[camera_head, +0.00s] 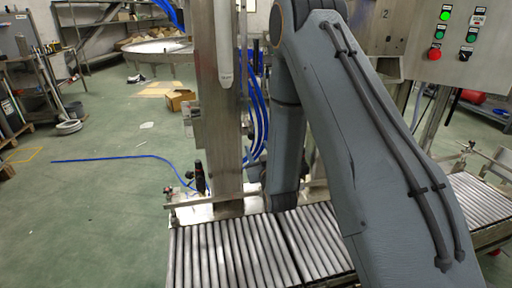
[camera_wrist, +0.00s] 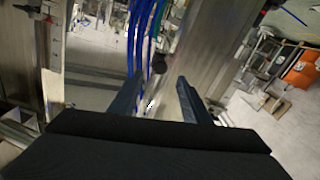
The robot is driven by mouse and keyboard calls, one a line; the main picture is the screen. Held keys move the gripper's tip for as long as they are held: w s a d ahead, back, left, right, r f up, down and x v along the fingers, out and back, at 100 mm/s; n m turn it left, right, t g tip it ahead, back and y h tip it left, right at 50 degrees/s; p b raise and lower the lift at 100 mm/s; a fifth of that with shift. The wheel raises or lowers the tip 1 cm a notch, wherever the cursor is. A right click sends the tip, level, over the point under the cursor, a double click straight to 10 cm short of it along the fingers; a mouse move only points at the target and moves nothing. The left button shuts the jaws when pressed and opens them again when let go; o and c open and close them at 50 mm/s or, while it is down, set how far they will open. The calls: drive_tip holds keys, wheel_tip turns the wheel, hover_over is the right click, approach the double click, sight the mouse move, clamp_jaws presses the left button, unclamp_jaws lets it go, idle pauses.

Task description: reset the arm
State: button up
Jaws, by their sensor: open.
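My arm fills the right half of the head view, bent over the roller conveyor (camera_head: 240,250). The end of the arm is hidden behind its own links there, so the fingers do not show in that view. In the wrist view my gripper (camera_wrist: 156,95) shows two fingers spread apart with nothing between them. Beyond the fingers are blue hoses (camera_wrist: 143,35) and a steel column, apart from the fingers as far as I can tell.
A steel column (camera_head: 217,100) stands at the conveyor, close left of my arm. A control panel (camera_head: 462,40) with several buttons is at the upper right. A cardboard box (camera_head: 180,100) lies on the green floor behind. The floor at left is mostly clear, with a blue hose (camera_head: 110,158) across it.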

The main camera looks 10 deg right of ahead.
idle(0.3)
drive_tip(key=s+r+m+g+p, duration=0.1)
drive_tip(key=s+r+g+p, duration=0.2)
drive_tip(key=s+g, duration=0.6)
drive_tip(key=s+r+m+g+p, duration=0.1)
drive_tip(key=s+g, duration=0.8)
drive_tip(key=s, duration=1.9)
wheel_tip(320, 180, up, 4)
drive_tip(key=shift+s+r+p, duration=0.2)
drive_tip(key=shift+s+p, duration=0.05)
drive_tip(key=shift+p, duration=0.75)
